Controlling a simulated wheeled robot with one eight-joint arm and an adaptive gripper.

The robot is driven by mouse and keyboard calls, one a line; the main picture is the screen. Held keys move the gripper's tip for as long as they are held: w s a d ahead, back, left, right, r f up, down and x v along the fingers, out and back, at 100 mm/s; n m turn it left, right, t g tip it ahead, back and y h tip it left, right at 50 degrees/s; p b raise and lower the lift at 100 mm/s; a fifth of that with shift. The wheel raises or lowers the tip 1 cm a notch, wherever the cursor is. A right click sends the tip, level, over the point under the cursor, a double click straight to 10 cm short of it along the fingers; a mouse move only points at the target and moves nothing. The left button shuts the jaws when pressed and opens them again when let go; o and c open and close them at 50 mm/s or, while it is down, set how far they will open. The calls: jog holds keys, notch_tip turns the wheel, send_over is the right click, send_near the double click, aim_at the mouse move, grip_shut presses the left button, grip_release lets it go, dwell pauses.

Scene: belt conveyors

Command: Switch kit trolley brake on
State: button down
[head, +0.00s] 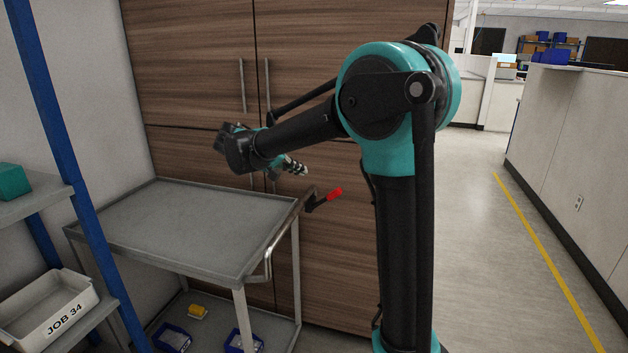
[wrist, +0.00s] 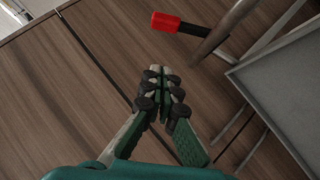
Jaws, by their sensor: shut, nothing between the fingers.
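The kit trolley (head: 190,225) is a grey metal cart with a bare top shelf, standing in front of the wooden cabinet. Its brake lever (head: 325,199) has a red grip on a dark arm and sits by the trolley's right end, near the push handle. In the wrist view the red grip (wrist: 166,22) is at the top, beyond my fingertips and apart from them. My gripper (head: 301,170) is shut and empty, above and slightly left of the lever in the head view. Its closed fingers also show in the wrist view (wrist: 160,88).
A blue-post rack (head: 55,110) at left holds a white bin labelled JOB 34 (head: 45,312) and a teal box (head: 12,181). The trolley's lower shelf carries blue bins (head: 172,338) and a yellow item (head: 197,312). The wooden cabinet (head: 190,60) stands close behind. The floor at right is clear.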

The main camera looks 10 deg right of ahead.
send_over(326, 197)
jog(key=w+a, duration=0.1)
jog(key=a, duration=0.1)
notch_tip(326, 197, down, 5)
jog(key=shift+s+d+f, duration=0.25)
jog(key=shift+d+f, duration=0.25)
jog(key=shift+f, duration=0.3)
jog(key=shift+s+d+f, duration=0.25)
jog(key=shift+d+f, duration=0.25)
jog(key=shift+f, duration=0.3)
